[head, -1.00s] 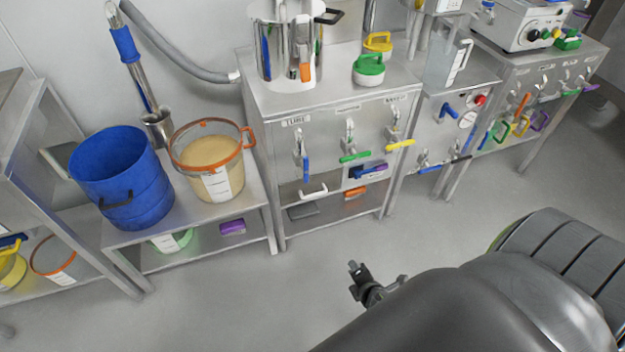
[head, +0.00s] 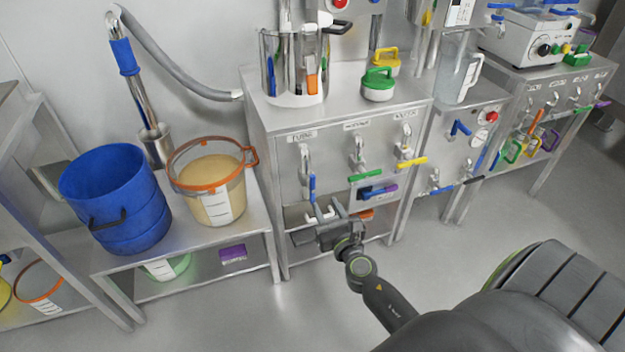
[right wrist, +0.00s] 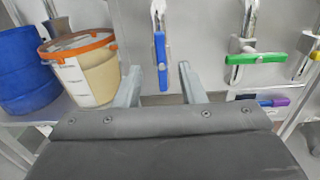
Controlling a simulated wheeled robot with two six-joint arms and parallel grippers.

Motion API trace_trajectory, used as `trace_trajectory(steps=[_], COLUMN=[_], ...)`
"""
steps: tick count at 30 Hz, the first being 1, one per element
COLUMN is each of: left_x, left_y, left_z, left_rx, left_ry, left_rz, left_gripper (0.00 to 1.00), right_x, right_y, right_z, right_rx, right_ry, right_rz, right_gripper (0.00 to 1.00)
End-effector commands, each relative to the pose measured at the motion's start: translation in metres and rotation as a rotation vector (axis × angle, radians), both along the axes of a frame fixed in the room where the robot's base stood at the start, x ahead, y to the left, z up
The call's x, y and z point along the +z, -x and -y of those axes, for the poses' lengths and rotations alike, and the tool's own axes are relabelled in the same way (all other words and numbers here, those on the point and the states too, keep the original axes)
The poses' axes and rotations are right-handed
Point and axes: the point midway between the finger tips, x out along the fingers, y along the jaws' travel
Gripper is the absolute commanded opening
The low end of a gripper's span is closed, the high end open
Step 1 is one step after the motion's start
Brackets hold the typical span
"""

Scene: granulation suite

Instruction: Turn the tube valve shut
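The tube valve is the leftmost valve on the steel cabinet front, under a label that reads "TUBE". Its blue lever (head: 312,188) hangs straight down, and it also shows in the right wrist view (right wrist: 160,62). My right gripper (head: 326,212) is just below and in front of the lever. In the right wrist view my right gripper (right wrist: 160,84) has its two fingers apart, with the lever's lower end showing in the gap between them. Nothing is held, and I see no contact. My left gripper is not in view.
A valve with a green lever (head: 365,175) and one with a yellow lever (head: 411,162) are to the right on the same cabinet. A blue bucket (head: 117,195) and an orange-rimmed tub (head: 212,190) stand on the left bench. The floor in front is clear.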

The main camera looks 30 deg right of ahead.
Motion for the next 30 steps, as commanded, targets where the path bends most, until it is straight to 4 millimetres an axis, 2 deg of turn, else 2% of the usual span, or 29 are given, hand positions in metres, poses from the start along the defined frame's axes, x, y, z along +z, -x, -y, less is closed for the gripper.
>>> trace_trajectory(steps=[1, 9, 15, 21, 30], left_x=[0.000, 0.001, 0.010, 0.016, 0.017], left_y=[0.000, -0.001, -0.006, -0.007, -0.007], left_z=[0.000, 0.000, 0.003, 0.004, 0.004], left_rx=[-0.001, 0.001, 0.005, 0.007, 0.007], left_ry=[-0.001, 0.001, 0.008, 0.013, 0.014], left_rz=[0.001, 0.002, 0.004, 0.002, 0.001], left_gripper=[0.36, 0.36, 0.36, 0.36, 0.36], right_x=[0.001, -0.001, -0.002, -0.001, -0.001], right_y=[-0.012, -0.064, -0.092, -0.104, -0.106], right_z=[0.002, 0.015, 0.022, 0.025, 0.025], right_rx=[0.001, 0.000, 0.000, 0.000, 0.000], right_ry=[0.000, -0.001, -0.002, -0.003, -0.003], right_rz=[0.002, 0.001, -0.001, 0.000, 0.000], right_gripper=[0.36, 0.36, 0.36, 0.36, 0.35])
